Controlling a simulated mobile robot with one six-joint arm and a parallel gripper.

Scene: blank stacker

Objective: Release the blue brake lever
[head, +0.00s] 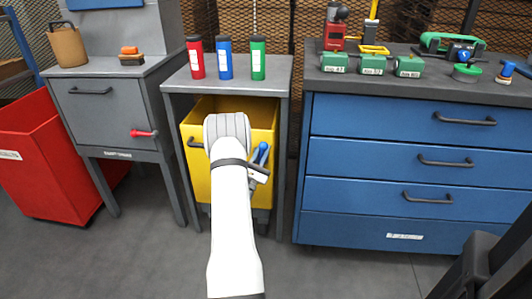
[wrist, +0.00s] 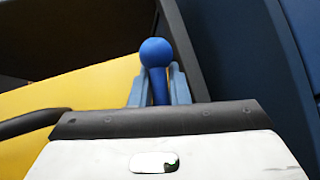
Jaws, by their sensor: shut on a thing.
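The blue brake lever (wrist: 156,54) has a round ball knob on a short stem and stands in the middle of the wrist view. It also shows in the head view (head: 264,148), just right of my arm's end, in front of the yellow bin (head: 262,112). My gripper (wrist: 157,88) has its blue-grey fingers on either side of the lever's stem, just below the knob, and is shut on it. In the head view my gripper (head: 258,158) is small and partly hidden by my white arm. The lever's lower end is hidden behind my wrist.
The yellow bin sits under a grey table (head: 180,80) carrying red (head: 195,58), blue (head: 225,58) and green (head: 258,58) cylinders. A blue drawer cabinet (head: 330,190) stands close on the right. A grey cabinet with a red-handled lever (head: 143,134) and a red bin (head: 40,165) stand left.

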